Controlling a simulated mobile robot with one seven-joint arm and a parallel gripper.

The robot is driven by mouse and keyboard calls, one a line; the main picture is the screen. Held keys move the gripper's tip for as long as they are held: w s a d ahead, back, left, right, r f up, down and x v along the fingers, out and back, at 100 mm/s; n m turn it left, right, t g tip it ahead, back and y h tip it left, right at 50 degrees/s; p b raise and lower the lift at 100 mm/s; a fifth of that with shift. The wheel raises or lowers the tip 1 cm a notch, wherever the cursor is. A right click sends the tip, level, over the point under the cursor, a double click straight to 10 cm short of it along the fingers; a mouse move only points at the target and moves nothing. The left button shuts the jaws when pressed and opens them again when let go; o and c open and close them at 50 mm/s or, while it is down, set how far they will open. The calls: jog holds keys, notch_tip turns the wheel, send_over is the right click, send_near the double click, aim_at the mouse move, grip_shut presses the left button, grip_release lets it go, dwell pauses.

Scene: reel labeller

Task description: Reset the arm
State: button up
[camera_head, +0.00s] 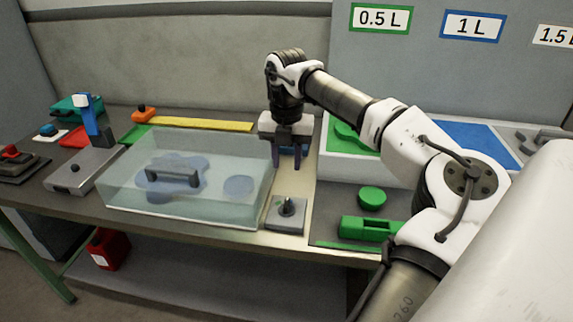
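My gripper (288,158) hangs at the end of my white and dark arm, above the bench, fingers pointing down. Two dark purple fingers show with a narrow gap between them, and nothing is visible in that gap. The gripper is beside the right rear corner of a clear box (120,190) and behind a small grey block with a knob (284,222). The picture is too coarse to tell whether the fingertips touch anything.
On the right are a green round piece (371,197), a green block (368,229) and a white tray (338,168). A red canister (108,250) sits below.

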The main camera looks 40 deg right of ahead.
jog(key=shift+r, duration=0.45)
